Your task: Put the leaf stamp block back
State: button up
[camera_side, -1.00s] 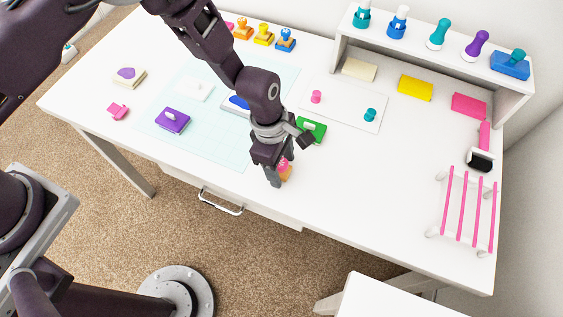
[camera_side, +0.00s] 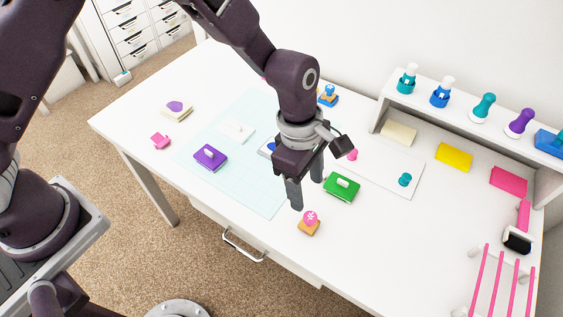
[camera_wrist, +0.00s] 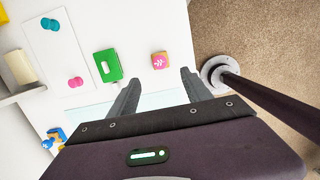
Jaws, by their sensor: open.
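A small wooden block with a round pink top bearing a white mark (camera_side: 310,221) stands on the white desk near its front edge. It looks like the stamp block, but I cannot tell whether the mark is a leaf. It also shows in the wrist view (camera_wrist: 159,61), just beyond the fingertips. My gripper (camera_side: 306,192) is open and empty, above and behind the block in the side view and apart from it. Its two fingers also show in the wrist view (camera_wrist: 158,80), with nothing between them. A blue-and-orange stamp (camera_side: 328,96) stands at the back, partly hidden by my arm.
A green ink pad (camera_side: 341,187) lies right beside my gripper. A purple pad (camera_side: 210,157) sits on the pale cutting mat (camera_side: 262,195). A white card (camera_side: 385,182) with pink and teal pegs lies at the right, before a shelf (camera_side: 456,103) of stampers. A pink-barred rack (camera_side: 498,285) stands front right.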

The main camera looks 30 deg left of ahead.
jog(key=s+a+r+m+t, duration=0.1)
jog(key=s+a+r+m, duration=0.2)
jog(key=a+r+m, duration=0.5)
jog(key=s+a+r+m+t, duration=0.15)
jog(key=a+r, duration=0.45)
jog(key=r, duration=0.7)
jog(key=s+a+r+m+t+y, duration=0.1)
jog(key=s+a+r+m+t, duration=0.1)
jog(key=s+a+m, duration=0.6)
jog(key=s+a+t, duration=0.1)
jog(key=s+a, duration=0.2)
jog(key=s, duration=0.3)
jog(key=shift+s+r+y, duration=0.3)
jog(key=shift+y, duration=0.1)
